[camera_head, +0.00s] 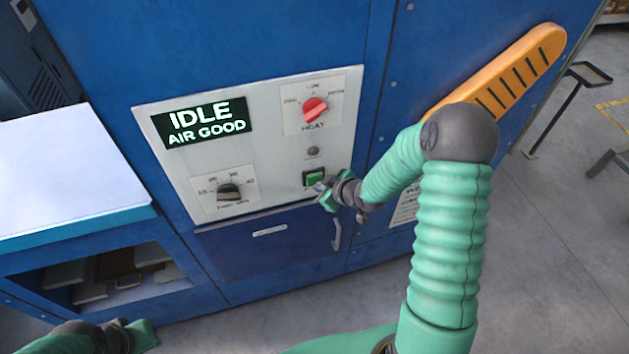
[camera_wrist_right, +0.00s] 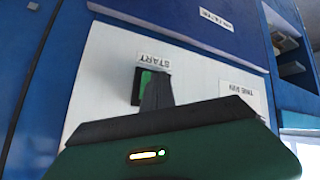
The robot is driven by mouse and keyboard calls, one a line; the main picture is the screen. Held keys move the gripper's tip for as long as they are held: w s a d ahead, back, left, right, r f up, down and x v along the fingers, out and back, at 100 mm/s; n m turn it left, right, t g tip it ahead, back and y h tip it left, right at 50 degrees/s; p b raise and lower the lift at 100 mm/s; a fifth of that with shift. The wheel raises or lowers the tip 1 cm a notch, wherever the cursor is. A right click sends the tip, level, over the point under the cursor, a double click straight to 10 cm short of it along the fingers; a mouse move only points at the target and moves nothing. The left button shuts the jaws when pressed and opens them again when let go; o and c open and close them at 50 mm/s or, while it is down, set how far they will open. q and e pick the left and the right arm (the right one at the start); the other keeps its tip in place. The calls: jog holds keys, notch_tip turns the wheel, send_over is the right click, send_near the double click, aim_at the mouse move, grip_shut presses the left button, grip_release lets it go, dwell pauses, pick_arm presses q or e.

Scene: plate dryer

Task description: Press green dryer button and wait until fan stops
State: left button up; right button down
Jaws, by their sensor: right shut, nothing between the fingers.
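The green dryer button (camera_head: 314,178) sits on the white control panel (camera_head: 265,165), with a dark frame around it. In the right wrist view the green button (camera_wrist_right: 146,82) is partly hidden behind my fingers, under a START label. My right gripper (camera_head: 324,188) is shut and empty, with its tips right at the button's lower edge. I cannot tell whether they touch it. The display (camera_head: 204,122) reads IDLE AIR GOOD. My left gripper (camera_head: 140,335) is at the lower left, away from the panel; its jaws are unclear.
A red heat knob (camera_head: 315,110) is above the button, and a black timer knob (camera_head: 229,192) is to its left. A dark lamp (camera_head: 313,151) is just above the button. An orange slotted part (camera_head: 510,75) juts out at right.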

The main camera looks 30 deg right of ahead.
jog(key=shift+w+d, duration=0.25)
jog(key=shift+w, duration=0.15)
dwell(0.4)
jog(key=shift+a, duration=0.1)
jog(key=shift+s+a+r, duration=0.1)
jog(key=shift+s+a, duration=0.35)
jog(key=shift+s, duration=0.4)
jog(key=shift+s+a, duration=0.2)
jog(key=shift+s, duration=0.6)
jog(key=shift+s+a, duration=0.15)
jog(key=shift+s, duration=0.7)
jog(key=shift+s+a, duration=0.2)
jog(key=shift+s, duration=0.6)
